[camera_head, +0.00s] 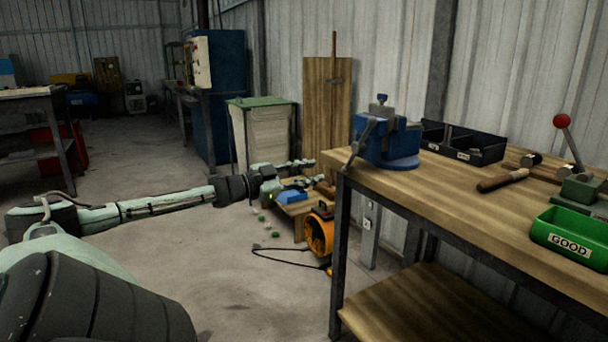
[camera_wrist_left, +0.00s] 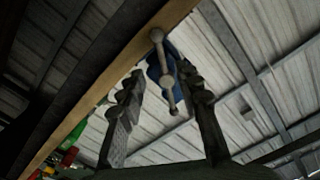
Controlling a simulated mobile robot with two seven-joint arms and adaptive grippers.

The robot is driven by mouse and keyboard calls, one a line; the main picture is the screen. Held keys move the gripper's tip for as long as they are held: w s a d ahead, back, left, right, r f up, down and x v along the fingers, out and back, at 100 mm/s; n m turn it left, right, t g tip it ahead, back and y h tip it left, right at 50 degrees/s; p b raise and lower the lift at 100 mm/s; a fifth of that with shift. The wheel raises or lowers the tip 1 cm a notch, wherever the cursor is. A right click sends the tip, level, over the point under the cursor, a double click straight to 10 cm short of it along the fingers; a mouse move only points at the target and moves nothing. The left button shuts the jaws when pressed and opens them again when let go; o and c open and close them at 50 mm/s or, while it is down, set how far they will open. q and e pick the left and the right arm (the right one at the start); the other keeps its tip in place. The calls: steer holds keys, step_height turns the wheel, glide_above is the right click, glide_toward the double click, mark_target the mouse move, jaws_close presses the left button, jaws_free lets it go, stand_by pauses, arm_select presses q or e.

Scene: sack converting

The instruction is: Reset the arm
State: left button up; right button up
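My left arm reaches in from the left in the head view, stretched out over the floor. My left gripper (camera_head: 303,176) is at its far end, left of the workbench (camera_head: 474,201) and in front of a low wooden stand. In the left wrist view the two dark fingers of this gripper (camera_wrist_left: 160,80) are spread apart. No held object shows between them. Beyond the fingertips, the blue vise (camera_wrist_left: 157,69) and its handle show from below at the bench edge. My right gripper is not in view.
A black bin (camera_head: 462,144), hammers and a green GOOD bin (camera_head: 572,238) lie on the bench. An orange round device (camera_head: 319,234) with a black cable stands on the floor beside the bench leg. A cream cabinet (camera_head: 263,136) stands behind. The left floor is mostly clear.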

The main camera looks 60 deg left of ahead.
arm_select(q)
steer(key=shift+s, duration=0.75)
steer(key=s+f+n+g+y, duration=0.3)
steer(key=s+f, duration=0.2)
steer(key=f, duration=0.6)
steer(key=s+f+n+g+y, duration=0.2)
steer(key=s+f+y, duration=0.15)
steer(key=f, duration=0.85)
steer(key=s+d+f+n+g, duration=0.1)
steer(key=s+d+f+g, duration=0.15)
steer(key=d+f, duration=0.35)
steer(key=s+d+f+n+g, duration=0.15)
steer(key=s+d+f, duration=0.25)
steer(key=f, duration=0.4)
steer(key=s+d+f+g+h, duration=0.1)
steer(key=d+f+g, duration=0.1)
steer(key=d, duration=0.8)
steer(key=s+d+f+m+g+h, duration=0.1)
steer(key=s+d+f+g, duration=0.1)
steer(key=d, duration=0.8)
steer(key=s+d+f+m+g+h, duration=0.1)
steer(key=d+f, duration=0.3)
steer(key=d, duration=0.5)
steer(key=shift+s+d+g, duration=0.4)
steer(key=shift+s, duration=0.3)
